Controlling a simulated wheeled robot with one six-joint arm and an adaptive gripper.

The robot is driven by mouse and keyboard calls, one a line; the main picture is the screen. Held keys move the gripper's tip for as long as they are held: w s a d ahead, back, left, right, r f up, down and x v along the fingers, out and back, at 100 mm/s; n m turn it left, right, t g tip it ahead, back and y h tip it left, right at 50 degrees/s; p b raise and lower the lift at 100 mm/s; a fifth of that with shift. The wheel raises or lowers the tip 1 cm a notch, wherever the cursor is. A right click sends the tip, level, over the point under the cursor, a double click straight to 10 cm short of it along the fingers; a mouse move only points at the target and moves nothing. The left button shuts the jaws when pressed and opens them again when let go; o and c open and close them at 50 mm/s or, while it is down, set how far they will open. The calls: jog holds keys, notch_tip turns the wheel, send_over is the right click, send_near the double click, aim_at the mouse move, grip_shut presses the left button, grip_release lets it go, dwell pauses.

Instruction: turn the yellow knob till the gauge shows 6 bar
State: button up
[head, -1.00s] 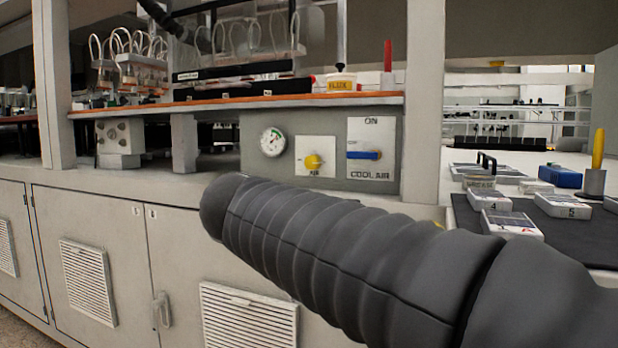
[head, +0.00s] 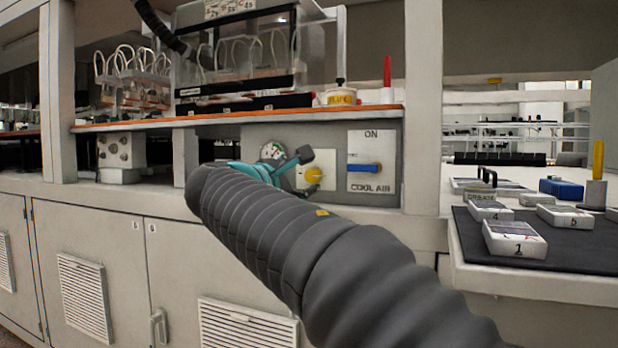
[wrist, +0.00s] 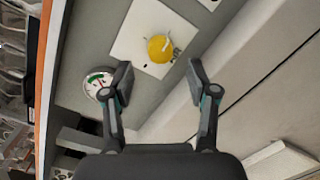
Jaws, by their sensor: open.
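The yellow knob (wrist: 159,48) sits on a white plate (wrist: 137,28) on the grey panel. In the head view the knob (head: 314,175) shows just right of my fingers. My gripper (wrist: 158,82) is open and empty; in the wrist view the knob lies beyond the gap between its fingertips, apart from them. In the head view my gripper (head: 285,168) is in front of the panel, partly hidden by my arm. The round gauge (wrist: 97,84) has a white face with a green band, and one finger is near it. The gauge (head: 272,151) is partly covered; its reading is too small to tell.
A blue switch (head: 364,168) on a COOL AIR plate is right of the knob. An orange-edged shelf (head: 230,116) overhangs the panel, carrying a flux pot (head: 341,97). A dark mat (head: 590,232) with several labelled boxes lies at the right.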

aim_at(311, 176)
jog(key=shift+x, duration=2.25)
grip_shut()
jog(key=m+b, duration=0.1)
jog(key=m, duration=0.1)
jog(key=shift+f+m, duration=0.1)
jog(key=shift+m, duration=0.2)
jog(key=shift+m+b, duration=0.3)
jog(key=shift+m, duration=0.8)
